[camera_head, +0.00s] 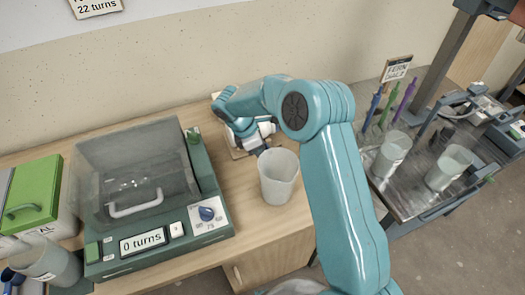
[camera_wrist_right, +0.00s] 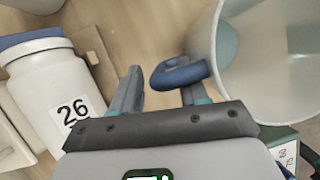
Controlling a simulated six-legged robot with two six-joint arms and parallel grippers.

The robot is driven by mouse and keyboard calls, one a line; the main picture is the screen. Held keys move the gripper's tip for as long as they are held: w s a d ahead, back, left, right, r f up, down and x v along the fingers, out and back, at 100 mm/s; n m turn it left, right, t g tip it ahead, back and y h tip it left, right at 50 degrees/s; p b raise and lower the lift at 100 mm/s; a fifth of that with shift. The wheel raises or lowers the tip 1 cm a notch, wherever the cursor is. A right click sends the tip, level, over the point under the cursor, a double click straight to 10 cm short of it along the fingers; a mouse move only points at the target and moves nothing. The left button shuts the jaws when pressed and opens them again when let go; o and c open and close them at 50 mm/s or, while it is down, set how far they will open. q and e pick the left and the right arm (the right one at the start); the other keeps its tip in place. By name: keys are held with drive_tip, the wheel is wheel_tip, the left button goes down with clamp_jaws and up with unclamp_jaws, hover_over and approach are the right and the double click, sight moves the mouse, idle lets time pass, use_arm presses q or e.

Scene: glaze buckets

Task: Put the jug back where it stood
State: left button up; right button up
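A translucent pale jug (camera_head: 278,176) stands upright on the wooden worktop, right of the green-grey machine. In the right wrist view the jug (camera_wrist_right: 282,60) fills the upper right, with its blue handle (camera_wrist_right: 180,72) pointing toward my fingers. My right gripper (camera_wrist_right: 158,88) is open, its fingers apart with worktop visible between them. The handle overlaps the right-hand finger in that view; whether they touch I cannot tell. In the head view my right gripper (camera_head: 258,144) is mostly hidden by its own arm, just behind the jug. My left gripper is not in view.
A white jar (camera_wrist_right: 52,90) marked 26 stands close left of the fingers, by a wooden holder (camera_wrist_right: 92,50). The lidded machine (camera_head: 140,200) reads "0 turns". Another container (camera_head: 48,262) is at bottom left. Two cups (camera_head: 391,155) stand on the metal bench at right.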

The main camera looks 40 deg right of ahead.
drive_tip(key=shift+r, duration=0.1)
drive_tip(key=v, duration=1.2)
drive_tip(key=shift+r, duration=0.1)
